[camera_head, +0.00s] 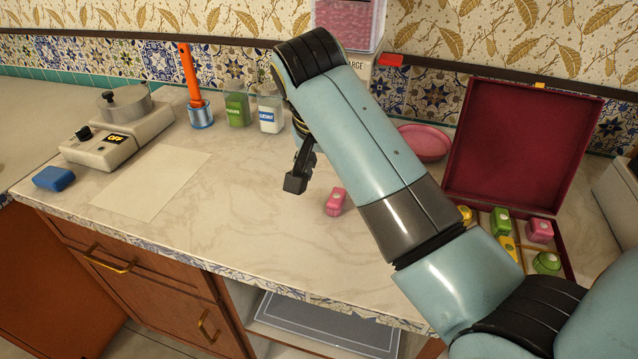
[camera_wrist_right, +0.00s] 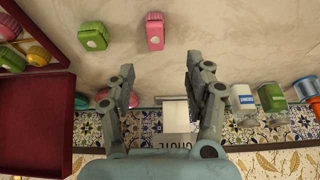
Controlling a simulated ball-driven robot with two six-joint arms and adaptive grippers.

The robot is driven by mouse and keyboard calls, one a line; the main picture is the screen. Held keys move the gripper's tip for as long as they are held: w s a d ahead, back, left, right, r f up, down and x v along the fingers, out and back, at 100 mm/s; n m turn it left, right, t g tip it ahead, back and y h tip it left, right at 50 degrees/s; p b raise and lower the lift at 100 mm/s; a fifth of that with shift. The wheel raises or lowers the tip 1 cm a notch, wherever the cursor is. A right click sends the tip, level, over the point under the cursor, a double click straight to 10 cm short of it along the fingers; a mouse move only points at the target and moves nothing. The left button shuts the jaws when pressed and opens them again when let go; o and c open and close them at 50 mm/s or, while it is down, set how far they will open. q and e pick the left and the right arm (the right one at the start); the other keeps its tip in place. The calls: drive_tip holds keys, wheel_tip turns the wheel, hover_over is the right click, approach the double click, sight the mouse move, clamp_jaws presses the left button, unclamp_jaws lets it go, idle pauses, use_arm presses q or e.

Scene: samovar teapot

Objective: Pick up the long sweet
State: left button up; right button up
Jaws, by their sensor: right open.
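A pink sweet (camera_head: 335,201), somewhat longer than wide with a pale mark, lies alone on the counter; it also shows in the right wrist view (camera_wrist_right: 155,31). A green sweet (camera_wrist_right: 93,36) lies beside it in the right wrist view; in the head view my arm hides it. Several sweets sit in the red box, among them a narrow yellow one (camera_head: 506,248), partly covered by a green sweet (camera_head: 500,221). My right gripper (camera_head: 298,178) is open and empty above the counter, left of the pink sweet; its fingers stand apart in the wrist view (camera_wrist_right: 160,68). My left gripper is out of view.
The open red box (camera_head: 515,150) stands at the right with its lid up. A pink plate (camera_head: 427,143), a green jar (camera_head: 236,107) and a white jar (camera_head: 270,110) stand at the back. The front middle is clear.

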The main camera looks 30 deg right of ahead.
hover_over(336, 196)
drive_tip(key=s+a, duration=0.1)
drive_tip(key=a, duration=0.1)
drive_tip(key=f, duration=0.4)
drive_tip(key=shift+s+d, duration=0.1)
drive_tip(key=shift+s, duration=0.1)
drive_tip(key=shift+w+f, duration=0.2)
drive_tip(key=shift+f, duration=0.15)
drive_tip(key=x, duration=0.4)
drive_tip(key=shift+s+d+f, duration=0.15)
drive_tip(key=shift+d+f, duration=0.05)
drive_tip(key=shift+f, duration=0.35)
drive_tip(key=c, duration=0.4)
drive_tip(key=shift+c, duration=1)
drive_tip(key=c, duration=0.4)
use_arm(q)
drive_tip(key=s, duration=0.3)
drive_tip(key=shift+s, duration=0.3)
use_arm(e)
clamp_jaws()
